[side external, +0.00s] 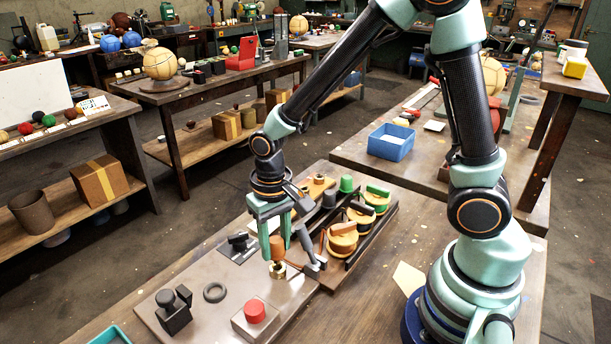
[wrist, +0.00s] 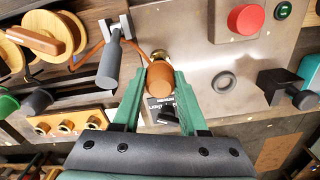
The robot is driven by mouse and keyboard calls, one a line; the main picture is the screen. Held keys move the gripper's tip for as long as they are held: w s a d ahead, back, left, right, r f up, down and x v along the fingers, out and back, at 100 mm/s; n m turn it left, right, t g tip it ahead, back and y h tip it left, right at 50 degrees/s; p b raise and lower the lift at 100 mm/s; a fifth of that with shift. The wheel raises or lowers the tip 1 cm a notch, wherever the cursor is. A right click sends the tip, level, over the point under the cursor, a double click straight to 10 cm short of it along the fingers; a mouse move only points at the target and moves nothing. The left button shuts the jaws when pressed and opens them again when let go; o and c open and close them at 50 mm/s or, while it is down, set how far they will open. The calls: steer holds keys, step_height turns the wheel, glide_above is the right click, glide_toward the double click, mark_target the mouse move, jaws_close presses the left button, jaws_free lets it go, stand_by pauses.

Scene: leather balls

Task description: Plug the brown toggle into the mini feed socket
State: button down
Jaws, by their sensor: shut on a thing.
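The brown toggle (side external: 277,246) is upright between the fingers of my gripper (side external: 275,236), which is shut on it. It also shows in the wrist view (wrist: 160,80) between the two green fingers (wrist: 160,88). A brass socket (side external: 279,269) on the grey metal panel lies directly under the toggle. In the wrist view a little of the brass socket (wrist: 160,55) shows past the toggle's far end. The toggle's lower end meets the socket in the picture; I cannot tell whether it is inside. A printed label beside it is partly covered by the gripper.
A grey-handled lever (side external: 308,245) stands close right of the toggle. Wooden spools (side external: 342,238) and a brass-socket strip (wrist: 66,126) are nearby.

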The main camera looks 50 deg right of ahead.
mark_target(277, 254)
steer(key=shift+f, duration=1.55)
stand_by(1.4)
steer(key=shift+c, duration=1.8)
jaws_free()
step_height(277, 254, up, 12)
steer(key=shift+r, duration=0.1)
steer(key=s+d+r+n+t, duration=0.3)
steer(key=s+d+r+t, duration=0.2)
steer(key=d+r, duration=0.2)
steer(key=shift+d+r+t, duration=0.25)
steer(key=shift+r+t, duration=0.05)
steer(key=shift+r, duration=0.5)
